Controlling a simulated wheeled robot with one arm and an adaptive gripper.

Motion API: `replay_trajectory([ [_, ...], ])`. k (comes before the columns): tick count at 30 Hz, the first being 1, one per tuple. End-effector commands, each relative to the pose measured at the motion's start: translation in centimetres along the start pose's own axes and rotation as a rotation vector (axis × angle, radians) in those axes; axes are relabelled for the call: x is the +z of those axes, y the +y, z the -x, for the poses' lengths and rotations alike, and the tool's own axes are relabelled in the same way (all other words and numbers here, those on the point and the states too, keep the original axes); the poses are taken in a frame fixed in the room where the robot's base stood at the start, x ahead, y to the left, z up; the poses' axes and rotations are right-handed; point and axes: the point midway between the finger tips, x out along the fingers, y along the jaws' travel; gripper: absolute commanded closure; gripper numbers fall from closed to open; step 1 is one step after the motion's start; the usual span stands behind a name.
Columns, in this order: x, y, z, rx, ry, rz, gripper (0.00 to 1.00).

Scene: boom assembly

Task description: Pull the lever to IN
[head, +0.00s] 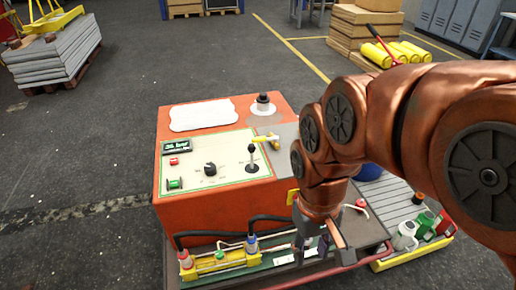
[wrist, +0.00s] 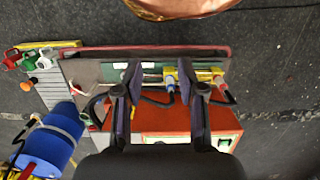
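The lever (head: 252,158) stands on the pale control panel (head: 225,172) on top of the orange machine (head: 183,212). It has a black knob on a thin upright stem; the labels around it are too small to read. My gripper (head: 311,248) hangs low at the machine's front right, well apart from the lever. In the wrist view my gripper (wrist: 159,72) is open, its two dark fingers spread with nothing held between them. The lever cannot be made out in the wrist view, where the fingers and gripper body cover much of the machine (wrist: 165,120).
A yellow-handled valve (head: 268,141) sits right of the lever. Hoses run to a yellow connector block (head: 220,263) on the front shelf. A blue cylinder (wrist: 48,142) stands beside the machine. A tray (head: 400,257) of coloured parts lies at right.

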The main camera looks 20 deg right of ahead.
Motion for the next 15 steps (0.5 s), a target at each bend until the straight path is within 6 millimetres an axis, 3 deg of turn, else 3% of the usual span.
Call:
replay_trajectory([
  [6,-6.6,-0.5,2.5,-0.011,0.017,0.058,0.61],
  [15,-15.7,-1.1,4.6,-0.027,0.042,0.114,0.61],
])
